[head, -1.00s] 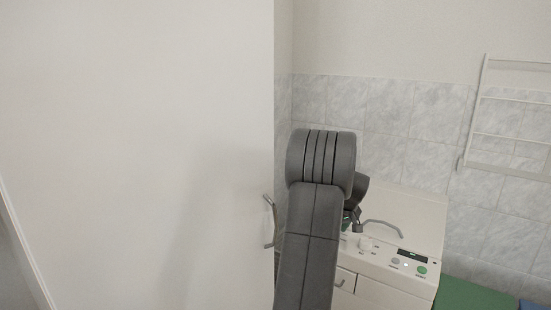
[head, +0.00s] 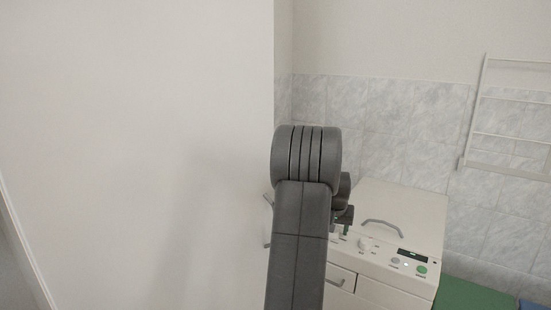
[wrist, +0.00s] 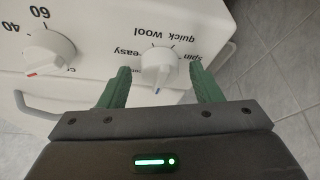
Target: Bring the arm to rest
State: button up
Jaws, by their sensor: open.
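My gripper (wrist: 160,90) shows in the wrist view with its two green fingers spread apart. Nothing is held between them. A white dial (wrist: 160,67) on the washing machine panel shows between the fingers, and I cannot tell how near it is. In the head view my grey arm (head: 301,230) stands upright at the centre, and its elbow hides part of the scene.
A white washing machine (head: 400,205) with a handle on its lid stands at the right, against a tiled wall. A large white door or panel (head: 130,150) with a handle fills the left. A white rack (head: 512,100) hangs on the wall. A green surface (head: 470,296) is at the lower right.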

jog(key=v, duration=1)
jog(key=shift+a+f, duration=0.15)
